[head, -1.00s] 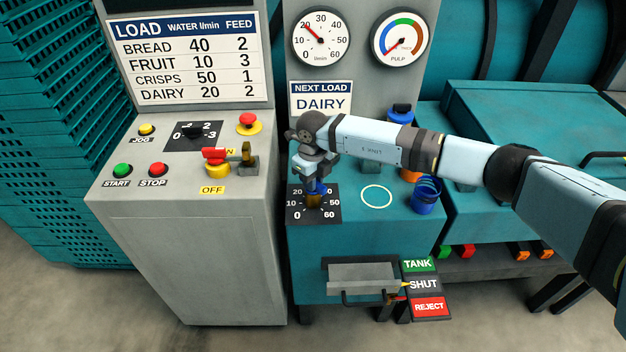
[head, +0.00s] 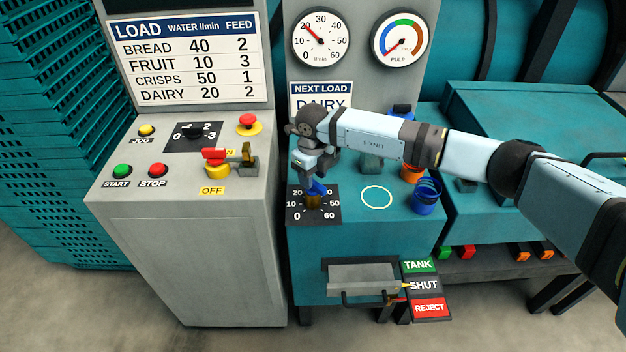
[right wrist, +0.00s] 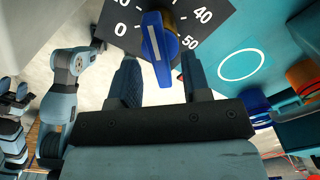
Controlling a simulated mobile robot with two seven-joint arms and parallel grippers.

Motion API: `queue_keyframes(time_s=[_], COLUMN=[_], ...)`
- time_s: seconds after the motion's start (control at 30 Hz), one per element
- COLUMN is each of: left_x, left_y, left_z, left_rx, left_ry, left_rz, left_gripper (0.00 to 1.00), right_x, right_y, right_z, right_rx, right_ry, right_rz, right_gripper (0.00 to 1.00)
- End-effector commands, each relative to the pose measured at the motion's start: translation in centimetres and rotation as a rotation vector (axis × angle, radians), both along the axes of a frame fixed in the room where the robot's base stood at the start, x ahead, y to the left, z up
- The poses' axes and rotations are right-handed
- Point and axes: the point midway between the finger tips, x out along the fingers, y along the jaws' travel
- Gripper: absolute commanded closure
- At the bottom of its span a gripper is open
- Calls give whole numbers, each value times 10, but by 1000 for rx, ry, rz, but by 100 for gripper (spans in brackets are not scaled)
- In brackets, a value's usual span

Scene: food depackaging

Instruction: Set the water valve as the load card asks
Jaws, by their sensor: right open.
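The water valve (head: 317,190) has a blue handle on a brass stem, over a black dial (head: 331,215) marked up to 60. In the right wrist view the handle (right wrist: 153,45) shows a white line; I cannot tell which number it points to. My right gripper (head: 314,172) is open just above the valve; in the wrist view its fingers (right wrist: 162,80) are apart, with the handle beyond the gap. The load card (head: 190,62) lists DAIRY with water 20, feed 2. The NEXT LOAD plate (head: 321,92) reads DAIRY, partly covered by my arm. The water gauge (head: 320,38) needle points near 20.
A control desk (head: 190,230) with buttons and a feed knob (head: 193,131) stands left of the valve. A pulp gauge (head: 399,38), a blue cup-like part (head: 426,197) and a TANK/SHUT/REJECT plate (head: 425,285) are to the right. Part of my left arm shows in the wrist view.

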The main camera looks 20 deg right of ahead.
Motion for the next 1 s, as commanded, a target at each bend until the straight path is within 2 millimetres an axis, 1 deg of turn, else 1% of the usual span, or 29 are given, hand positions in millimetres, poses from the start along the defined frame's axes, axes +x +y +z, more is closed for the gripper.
queue_keyframes(time_s=[0.03,0.3,0.4,0.5,0.6,0.7,1.0], left_x=[0,0,1,2,2,2,2], left_y=[0,-1,-1,-1,-1,-1,-1], left_z=[-2,-7,-7,-6,-6,-7,-7], left_rx=[-1,-5,-7,-8,-10,-9,-9], left_ry=[1,6,4,4,5,7,8], left_rz=[1,3,4,5,6,6,6], left_gripper=[61,61,61,61,61,61,61], right_x=[1,1,1,1,1,0,0], right_y=[0,0,0,-1,-1,-1,0], right_z=[11,73,92,106,114,118,119], right_rx=[2,1,1,0,1,0,0], right_ry=[-5,-5,-4,-4,-2,-1,-1], right_rz=[2,1,1,-1,-1,-1,0], right_gripper=[56,56,56,56,56,56,56])
